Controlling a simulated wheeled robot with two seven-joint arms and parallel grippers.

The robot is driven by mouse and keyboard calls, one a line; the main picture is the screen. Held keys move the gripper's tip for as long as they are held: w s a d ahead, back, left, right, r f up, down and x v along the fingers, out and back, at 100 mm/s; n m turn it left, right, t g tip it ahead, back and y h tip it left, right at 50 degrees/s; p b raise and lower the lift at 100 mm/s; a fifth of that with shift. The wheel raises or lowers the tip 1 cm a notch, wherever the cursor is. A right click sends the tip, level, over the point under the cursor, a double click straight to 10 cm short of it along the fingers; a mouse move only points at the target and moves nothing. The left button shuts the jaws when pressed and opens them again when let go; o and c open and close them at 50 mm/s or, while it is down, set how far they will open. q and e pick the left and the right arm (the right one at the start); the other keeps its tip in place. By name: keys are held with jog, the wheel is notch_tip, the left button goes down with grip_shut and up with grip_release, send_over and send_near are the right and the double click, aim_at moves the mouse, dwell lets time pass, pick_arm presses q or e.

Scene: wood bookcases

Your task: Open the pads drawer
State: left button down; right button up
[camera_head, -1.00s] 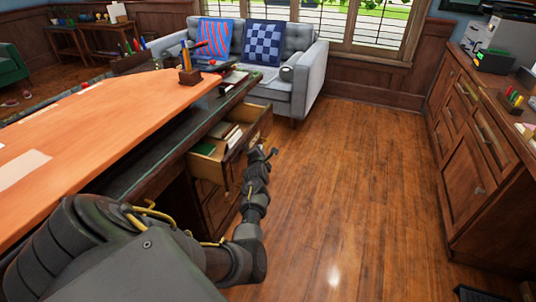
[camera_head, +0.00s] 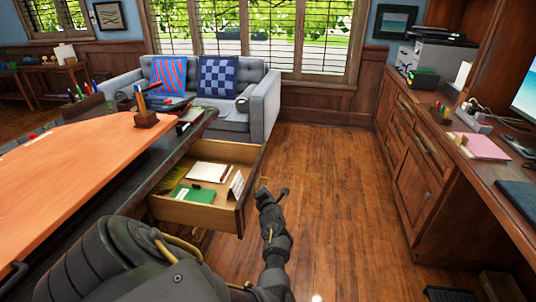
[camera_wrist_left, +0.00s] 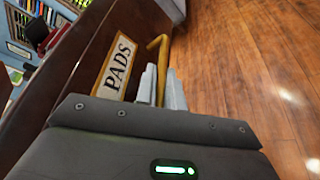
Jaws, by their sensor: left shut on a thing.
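The pads drawer (camera_head: 195,211) is pulled out from the desk (camera_head: 122,192) in the head view. A white pad (camera_head: 209,172), a green pad (camera_head: 194,194) and a small upright card lie inside it. In the left wrist view the drawer front carries a label (camera_wrist_left: 116,68) reading PADS and a brass handle (camera_wrist_left: 157,43). My left gripper (camera_wrist_left: 162,86) is shut on this handle, and its fingers partly hide it. In the head view my left gripper (camera_head: 266,196) is at the outer side of the drawer front. My right gripper is not in view.
Open wood floor (camera_head: 335,190) lies right of the drawer. A wooden cabinet (camera_head: 409,170) with drawers lines the right side. A grey sofa (camera_head: 262,98) stands beyond the desk. A pen holder (camera_head: 146,118) stands on the desk top.

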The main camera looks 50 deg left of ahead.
pick_arm(q)
jog(key=shift+d, duration=0.1)
jog(key=c, duration=1.5)
grip_release()
